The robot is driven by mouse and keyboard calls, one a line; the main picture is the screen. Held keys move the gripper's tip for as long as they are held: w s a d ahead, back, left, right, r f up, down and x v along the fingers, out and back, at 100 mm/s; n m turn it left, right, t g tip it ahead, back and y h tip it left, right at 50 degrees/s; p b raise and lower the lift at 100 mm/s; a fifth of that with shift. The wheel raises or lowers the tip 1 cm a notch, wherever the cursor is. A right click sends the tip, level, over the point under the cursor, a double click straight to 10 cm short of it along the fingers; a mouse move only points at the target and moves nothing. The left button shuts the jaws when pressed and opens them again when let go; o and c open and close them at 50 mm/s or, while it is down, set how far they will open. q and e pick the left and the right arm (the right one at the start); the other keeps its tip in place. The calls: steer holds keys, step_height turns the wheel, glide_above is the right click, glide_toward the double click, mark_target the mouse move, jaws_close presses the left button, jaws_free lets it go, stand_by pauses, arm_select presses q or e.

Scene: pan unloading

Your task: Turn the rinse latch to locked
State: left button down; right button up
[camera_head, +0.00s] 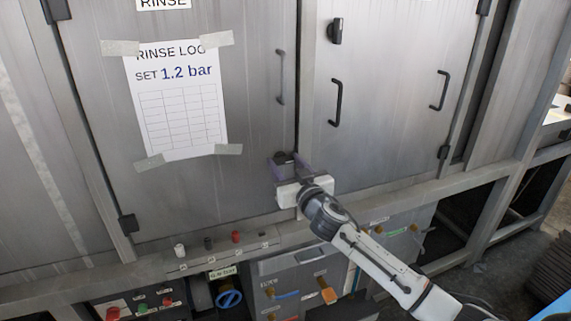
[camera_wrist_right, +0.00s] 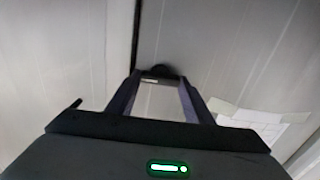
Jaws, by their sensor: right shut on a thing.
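The rinse latch (camera_head: 283,157) is a small dark knob low on the right edge of the grey rinse door (camera_head: 235,120). My right gripper (camera_head: 288,163) reaches up to it from below, with its purple-tinted fingers on either side of the latch. In the right wrist view the fingers (camera_wrist_right: 158,82) close in around the dark latch (camera_wrist_right: 160,70), beside the door seam. The gripper is shut on the latch. The fingers hide part of it, so I cannot tell its exact angle. My left gripper is in neither view.
A paper rinse log (camera_head: 178,100) is taped to the rinse door, left of a vertical handle (camera_head: 281,78). The neighbouring door (camera_head: 390,90) has a dark latch (camera_head: 335,31) and two handles. Below are a knob ledge (camera_head: 222,248), a blue valve wheel (camera_head: 229,299) and several coloured controls.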

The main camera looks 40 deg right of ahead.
steer(key=n, duration=0.4)
steer(key=shift+p, duration=0.4)
steer(key=n, duration=0.4)
steer(key=shift+a+n+p, duration=0.1)
steer(key=shift+n+p, duration=0.2)
steer(key=shift+p, duration=0.1)
steer(key=n, duration=0.4)
steer(key=shift+n+p, duration=0.3)
steer(key=shift+p, duration=0.1)
steer(key=shift+f+n+p, duration=0.15)
steer(key=shift+n+p, duration=0.25)
steer(key=shift+n, duration=1.8)
steer(key=o, duration=0.8)
